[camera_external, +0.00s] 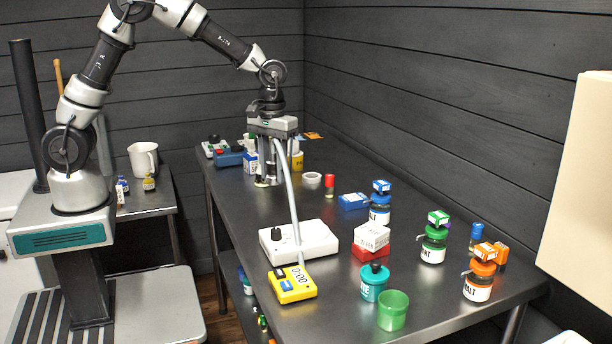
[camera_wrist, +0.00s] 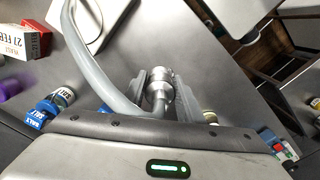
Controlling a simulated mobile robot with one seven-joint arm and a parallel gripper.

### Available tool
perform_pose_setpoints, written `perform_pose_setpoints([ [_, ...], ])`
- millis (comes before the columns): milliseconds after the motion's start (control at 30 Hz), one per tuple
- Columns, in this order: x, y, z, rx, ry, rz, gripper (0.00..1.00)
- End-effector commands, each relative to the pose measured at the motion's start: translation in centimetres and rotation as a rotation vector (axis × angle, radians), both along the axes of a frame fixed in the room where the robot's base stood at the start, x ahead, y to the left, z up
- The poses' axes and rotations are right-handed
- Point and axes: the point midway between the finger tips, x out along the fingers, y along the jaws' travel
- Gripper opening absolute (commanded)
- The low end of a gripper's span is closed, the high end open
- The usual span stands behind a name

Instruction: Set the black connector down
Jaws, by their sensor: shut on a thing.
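My gripper (camera_external: 267,180) points down over the far left part of the steel table, its tips close to the surface. In the wrist view my gripper (camera_wrist: 161,92) is shut on a connector (camera_wrist: 160,88), which looks metallic grey rather than black. In the wrist view the hose (camera_wrist: 92,75) bends round beside the left finger. I cannot tell whether the connector touches the table.
Behind my gripper are a blue box (camera_external: 229,159) and a yellow container (camera_external: 297,161). A white tape ring (camera_external: 312,177) and a red-capped vial (camera_external: 329,185) stand to its right. A yellow timer (camera_external: 292,285) and several capped bottles stand nearer. Bare table lies left of the white box.

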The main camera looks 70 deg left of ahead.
Motion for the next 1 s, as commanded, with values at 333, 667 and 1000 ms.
perform_pose_setpoints([
  [333, 4.9, 9.6, -0.1, 0.001, 0.0, 0.188, 0.06],
  [667, 5.1, 10.4, -5.3, 0.002, 0.003, 0.201, 0.06],
  [1000, 5.1, 10.3, -8.8, 0.0, 0.003, 0.2, 0.06],
])
